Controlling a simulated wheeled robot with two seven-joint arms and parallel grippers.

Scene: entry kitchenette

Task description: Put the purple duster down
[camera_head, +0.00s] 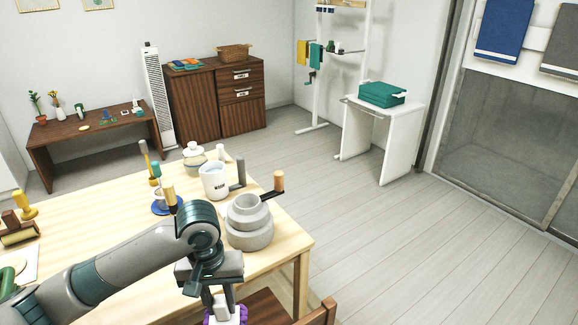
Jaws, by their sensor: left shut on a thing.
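My left arm comes in from the lower left, and my left gripper (224,304) points down at the bottom edge of the head view. It is shut on the purple duster (243,315). Only a little of the duster's purple part shows, low between and beside the fingers, and the picture's edge cuts off the rest. The gripper appears just in front of the wooden table's (90,217) near right edge, above a brown wooden chair (262,306). I cannot tell whether the duster touches anything below. My right gripper is not in view.
On the table stand a grey stacked pot (249,238) with a handle, a white mug (214,181), a lidded jar (194,158) and upright tools on a blue base (163,206). A roller (18,232) lies at left. The floor to the right (430,255) is clear.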

